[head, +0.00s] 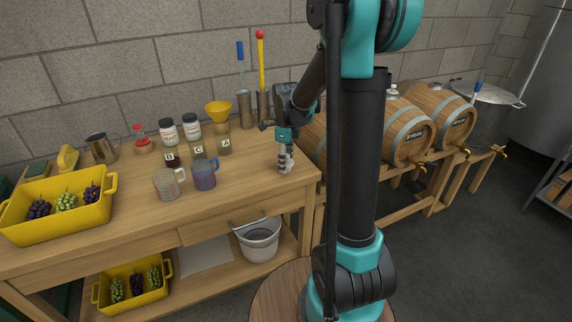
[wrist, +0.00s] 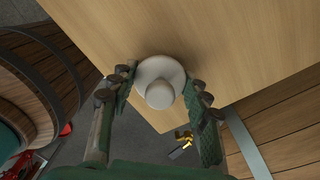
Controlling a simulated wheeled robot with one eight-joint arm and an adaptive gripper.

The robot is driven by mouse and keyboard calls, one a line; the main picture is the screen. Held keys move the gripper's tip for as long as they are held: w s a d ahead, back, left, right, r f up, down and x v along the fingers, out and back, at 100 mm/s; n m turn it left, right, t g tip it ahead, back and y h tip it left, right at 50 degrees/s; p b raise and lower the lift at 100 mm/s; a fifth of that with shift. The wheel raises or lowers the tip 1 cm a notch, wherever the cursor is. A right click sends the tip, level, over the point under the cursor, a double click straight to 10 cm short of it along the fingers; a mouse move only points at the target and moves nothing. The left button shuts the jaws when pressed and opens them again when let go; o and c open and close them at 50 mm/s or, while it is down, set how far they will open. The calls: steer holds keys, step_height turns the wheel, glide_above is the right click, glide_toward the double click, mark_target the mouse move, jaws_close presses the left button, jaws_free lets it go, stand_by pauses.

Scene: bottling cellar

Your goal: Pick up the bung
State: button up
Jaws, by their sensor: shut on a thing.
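The bung is a pale, rounded piece with a wide disc and a narrower knob, between my gripper's fingers in the wrist view (wrist: 160,92). My gripper (head: 285,158) points down over the right end of the wooden workbench in the head view. Its two green fingers are shut on the bung from both sides, also seen in the wrist view (wrist: 159,80). In the head view the fingers largely cover the bung, and I cannot tell whether it touches the bench top.
The workbench (head: 240,172) holds jugs (head: 204,175), labelled jars, a yellow funnel (head: 218,113) and a yellow crate of grapes (head: 60,228). Wooden barrels (head: 408,135) stand on a rack to the right. The bench top around my gripper is mostly clear, close to the right edge.

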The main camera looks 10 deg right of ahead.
steer(key=shift+r, duration=0.1)
step_height(320, 180, up, 20)
stand_by(0.5)
